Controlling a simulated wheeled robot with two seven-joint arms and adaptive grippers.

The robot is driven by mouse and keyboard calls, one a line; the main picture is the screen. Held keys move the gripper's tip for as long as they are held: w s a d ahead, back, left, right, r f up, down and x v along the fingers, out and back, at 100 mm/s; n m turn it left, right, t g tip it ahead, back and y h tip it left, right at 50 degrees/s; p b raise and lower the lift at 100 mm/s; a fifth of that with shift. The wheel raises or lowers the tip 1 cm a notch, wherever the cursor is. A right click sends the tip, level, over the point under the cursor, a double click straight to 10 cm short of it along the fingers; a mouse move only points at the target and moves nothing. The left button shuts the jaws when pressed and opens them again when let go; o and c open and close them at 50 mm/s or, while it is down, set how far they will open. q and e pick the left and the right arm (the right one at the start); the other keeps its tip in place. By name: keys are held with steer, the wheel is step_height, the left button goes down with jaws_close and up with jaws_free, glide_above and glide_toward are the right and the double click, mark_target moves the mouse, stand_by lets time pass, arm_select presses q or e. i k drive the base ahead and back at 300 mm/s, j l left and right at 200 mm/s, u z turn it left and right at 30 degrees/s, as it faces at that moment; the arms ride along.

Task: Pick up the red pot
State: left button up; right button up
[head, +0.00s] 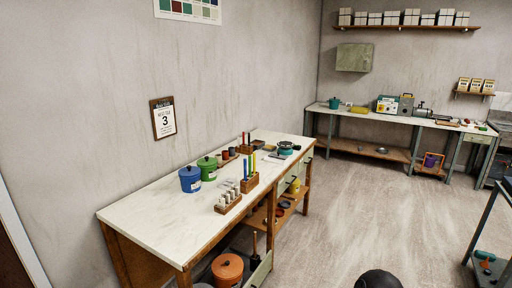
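An orange-red lidded pot (227,268), the nearest match to a red pot, is low under the near end of the long bench, at the bottom of the head view. Its lid and upper side show; the picture's lower edge hides part of it. A blue lidded pot (190,180) and a green lidded pot (208,169) stand on the bench top (150,222). Neither of my grippers is in view.
A brown block with pen-like sticks (250,184) and a rack of small jars (228,201) stand on the bench. A teal pot (335,103) is on the far bench (370,115). Open floor (385,205) lies right of the near bench. A dark table frame (485,225) stands at the right edge.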

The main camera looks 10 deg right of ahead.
mark_target(225, 154)
steer(key=z, duration=0.65)
steer(key=i+l+z, duration=0.1)
steer(key=i+z, duration=0.35)
steer(key=i, duration=4.65)
steer(key=i+u, duration=0.25)
steer(key=u, duration=0.25)
steer(key=i+l+u, duration=0.1)
steer(key=u, duration=0.35)
steer(key=i+l+u, duration=0.2)
steer(key=u, duration=0.3)
steer(key=i+u, duration=0.1)
steer(key=u, duration=2.1)
